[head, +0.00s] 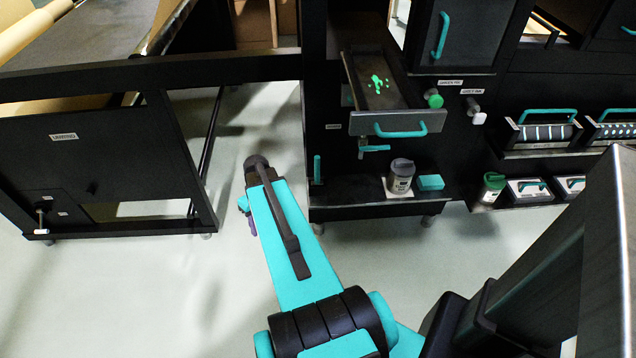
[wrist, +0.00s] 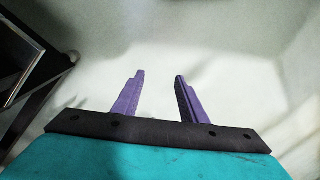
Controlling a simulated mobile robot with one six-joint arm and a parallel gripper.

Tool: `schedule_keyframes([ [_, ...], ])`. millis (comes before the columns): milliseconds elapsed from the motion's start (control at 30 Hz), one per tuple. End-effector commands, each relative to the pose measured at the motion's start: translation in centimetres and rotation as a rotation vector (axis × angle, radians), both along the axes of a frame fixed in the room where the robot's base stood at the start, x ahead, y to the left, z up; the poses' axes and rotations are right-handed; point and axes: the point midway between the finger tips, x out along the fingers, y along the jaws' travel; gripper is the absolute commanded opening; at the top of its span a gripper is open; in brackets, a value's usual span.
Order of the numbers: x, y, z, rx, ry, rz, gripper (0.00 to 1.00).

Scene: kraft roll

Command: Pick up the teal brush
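I cannot tell for sure which thing is the teal brush. A small teal block (head: 430,182) lies on the low ledge of the black machine, just right of a grey lidded can (head: 401,177). A slim upright teal piece (head: 317,168) shows at the ledge's left end. My gripper (wrist: 160,74) is open and empty in the wrist view, its two purple fingers apart over bare floor. In the head view the gripper (head: 252,224) is mostly hidden behind my arm, left of the machine and apart from both teal things.
An open drawer (head: 385,95) with green bits and a teal handle juts out above the ledge. A teal-handled valve (head: 373,148) hangs below it. A black frame (head: 95,160) stands at left. Caddies (head: 545,130) sit at right. The floor (head: 130,290) is clear.

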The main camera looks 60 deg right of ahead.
Motion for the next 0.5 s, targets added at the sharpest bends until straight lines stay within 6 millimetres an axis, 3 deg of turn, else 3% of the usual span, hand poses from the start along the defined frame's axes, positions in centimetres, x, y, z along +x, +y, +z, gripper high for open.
schedule_keyframes([
  [33,0.0,-2.2,0.8,-0.009,-0.021,-0.016,0.39],
  [300,-1.7,-11.8,5.9,-0.058,-0.112,-0.068,0.39],
  [500,-3.8,-17.1,9.2,-0.095,-0.159,-0.093,0.39],
])
